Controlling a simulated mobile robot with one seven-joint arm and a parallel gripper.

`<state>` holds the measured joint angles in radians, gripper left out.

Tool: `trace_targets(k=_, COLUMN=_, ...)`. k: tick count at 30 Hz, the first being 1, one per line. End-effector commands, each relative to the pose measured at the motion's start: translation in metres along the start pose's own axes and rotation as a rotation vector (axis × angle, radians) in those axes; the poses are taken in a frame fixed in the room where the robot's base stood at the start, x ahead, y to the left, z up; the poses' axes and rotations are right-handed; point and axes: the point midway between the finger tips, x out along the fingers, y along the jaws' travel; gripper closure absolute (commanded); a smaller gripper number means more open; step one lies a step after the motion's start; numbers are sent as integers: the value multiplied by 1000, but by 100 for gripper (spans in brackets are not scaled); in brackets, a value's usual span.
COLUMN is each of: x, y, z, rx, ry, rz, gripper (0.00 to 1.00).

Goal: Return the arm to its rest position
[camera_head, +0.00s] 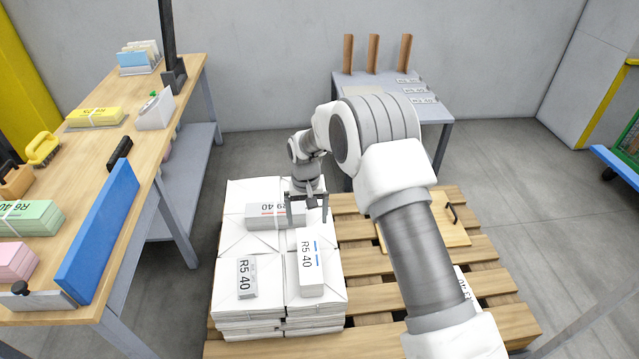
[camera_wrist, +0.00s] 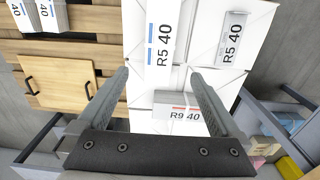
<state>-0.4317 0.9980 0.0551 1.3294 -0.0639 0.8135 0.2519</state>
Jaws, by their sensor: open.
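My arm reaches forward over the pallet in the head view. My gripper (camera_head: 308,204) points down above the stack of white bundles (camera_head: 235,275), and its fingers are apart. The wrist view shows my gripper (camera_wrist: 160,85) with two separated fingers and nothing clamped between them. A bundle marked R9 40 (camera_head: 262,214) lies on the stack just left of the gripper in the head view. In the wrist view the same R9 40 bundle (camera_wrist: 180,100) shows between the fingers, below them. Whether a finger touches it I cannot tell.
Two R5 40 bundles (camera_head: 310,275) (camera_head: 240,277) lie on the stack's near part. A wooden board with handles (camera_head: 450,233) rests on the pallet (camera_head: 485,247). A wooden workbench (camera_head: 75,160) stands left. A grey table (camera_head: 375,85) with three upright posts stands behind.

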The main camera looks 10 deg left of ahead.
Motion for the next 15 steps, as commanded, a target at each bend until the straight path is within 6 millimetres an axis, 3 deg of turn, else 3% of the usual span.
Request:
trace_targets(k=5, x=-4, y=1, z=0, rx=1, ry=2, rz=0, gripper=0)
trace_targets(k=8, x=-21, y=8, z=0, rx=6, ry=15, rz=-1, gripper=0)
trace_targets(k=15, x=-110, y=47, z=14, rx=37, ry=82, rz=-4, gripper=0)
